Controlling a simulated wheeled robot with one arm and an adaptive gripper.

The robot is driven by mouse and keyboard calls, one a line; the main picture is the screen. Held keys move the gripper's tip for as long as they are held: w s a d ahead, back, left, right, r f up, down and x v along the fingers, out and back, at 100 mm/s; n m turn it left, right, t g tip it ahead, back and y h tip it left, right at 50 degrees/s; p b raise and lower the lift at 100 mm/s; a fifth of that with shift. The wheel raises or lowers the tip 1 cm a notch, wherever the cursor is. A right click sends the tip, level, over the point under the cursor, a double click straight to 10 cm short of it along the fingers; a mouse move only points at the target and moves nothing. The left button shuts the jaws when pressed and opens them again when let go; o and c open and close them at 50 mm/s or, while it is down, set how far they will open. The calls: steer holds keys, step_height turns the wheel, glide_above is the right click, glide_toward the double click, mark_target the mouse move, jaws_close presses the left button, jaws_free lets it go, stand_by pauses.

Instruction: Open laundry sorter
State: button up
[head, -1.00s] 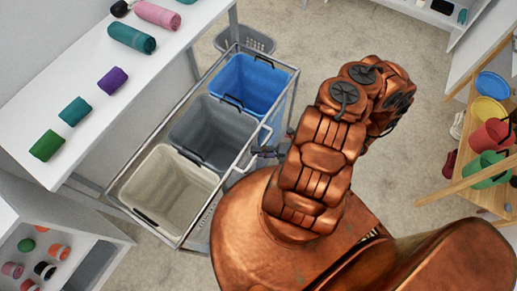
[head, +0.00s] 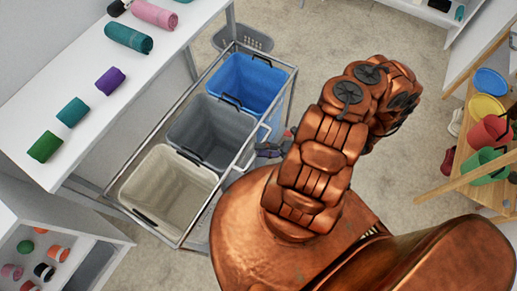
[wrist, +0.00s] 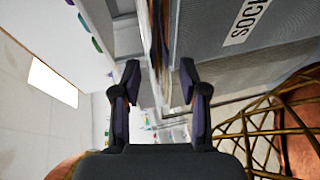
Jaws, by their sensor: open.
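The laundry sorter is a metal frame (head: 152,216) holding a beige bin (head: 170,178), a grey bin (head: 203,131) and a blue bin (head: 249,78), all with open tops. A pale bar handle (head: 263,132) stands out on its right side. My gripper (head: 268,150) is beside that handle, partly hidden by my arm. In the wrist view my gripper (wrist: 159,72) is open. A pale, blurred upright strip shows between its fingers; I cannot tell whether they touch it. A grey panel (wrist: 205,30) with a white letter label (wrist: 247,20) is close on the right.
A white shelf (head: 70,95) with rolled towels runs along the left. A grey basket (head: 243,38) stands behind the sorter. A wooden rack (head: 480,165) with coloured buckets is at the right. Wicker strands (wrist: 262,140) show low right in the wrist view. Floor is free beyond my arm.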

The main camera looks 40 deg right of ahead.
steer(key=v, duration=1)
stand_by(0.4)
steer(key=w+a+r+n+g, duration=0.3)
steer(key=r+n+g, duration=0.1)
steer(key=r+n, duration=0.35)
steer(key=w+a+r+n+g, duration=0.3)
steer(key=r+n+g, duration=0.1)
steer(key=r+n, duration=0.35)
steer(key=w+a+r+n+g, duration=0.3)
steer(key=r+n+g, duration=0.1)
steer(key=r+n, duration=0.35)
steer(key=s+a+r+n+h, duration=0.4)
steer(key=r+n, duration=0.4)
steer(key=n, duration=0.3)
steer(key=s+a+r+n+h, duration=0.3)
steer(key=s+r+n+h, duration=0.4)
steer(key=n, duration=0.5)
steer(key=shift+s+a+r+g+h, duration=0.35)
steer(key=shift+s+r, duration=0.25)
steer(key=shift+s, duration=0.7)
steer(key=shift+s, duration=0.1)
